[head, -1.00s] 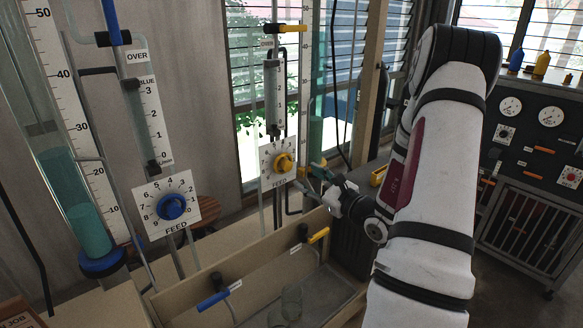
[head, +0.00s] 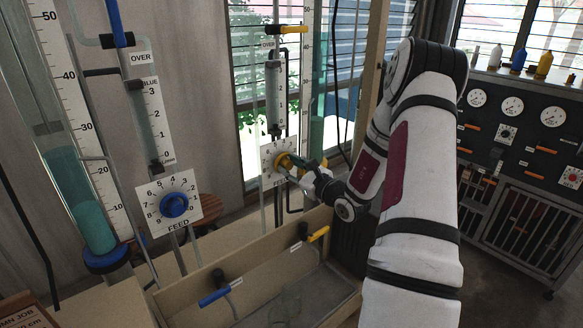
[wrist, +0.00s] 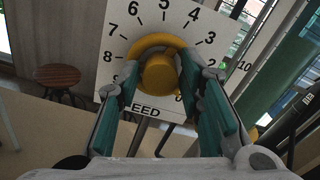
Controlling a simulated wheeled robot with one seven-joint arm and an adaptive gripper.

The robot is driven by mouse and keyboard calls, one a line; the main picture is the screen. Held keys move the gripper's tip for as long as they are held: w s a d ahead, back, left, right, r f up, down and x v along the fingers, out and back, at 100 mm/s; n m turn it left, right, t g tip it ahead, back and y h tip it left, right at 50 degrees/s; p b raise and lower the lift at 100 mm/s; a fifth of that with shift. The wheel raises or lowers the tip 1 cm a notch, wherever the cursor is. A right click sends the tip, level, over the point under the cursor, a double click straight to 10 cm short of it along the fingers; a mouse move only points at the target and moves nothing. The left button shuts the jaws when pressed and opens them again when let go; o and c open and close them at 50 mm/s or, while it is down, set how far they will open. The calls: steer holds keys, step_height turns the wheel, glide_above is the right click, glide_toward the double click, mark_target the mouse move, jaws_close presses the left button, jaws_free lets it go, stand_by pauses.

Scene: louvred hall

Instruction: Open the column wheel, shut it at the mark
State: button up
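The yellow column wheel (head: 283,161) sits on a white FEED dial plate (head: 269,153) below the right flow tube. In the wrist view, the yellow wheel (wrist: 158,72) fills the space between my fingertips, in front of the numbered dial (wrist: 205,22). My gripper (wrist: 161,85) is open, with one teal-padded finger on each side of the wheel; I cannot tell whether they touch it. In the head view my gripper (head: 301,167) reaches the wheel from the right.
A blue wheel (head: 174,205) on another FEED dial stands left, beside a column of teal liquid (head: 80,200). A wooden trough (head: 215,268) with blue and yellow taps lies below. A gauge panel (head: 530,130) stands right. A job card (head: 28,312) is cropped at lower left.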

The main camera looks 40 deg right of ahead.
jaws_close()
steer(key=shift+m, duration=0.5)
steer(key=o, duration=0.6)
jaws_free()
steer(key=shift+s, duration=0.15)
steer(key=s, duration=1.1)
steer(key=shift+s+a, duration=0.35)
steer(key=shift+s, duration=0.05)
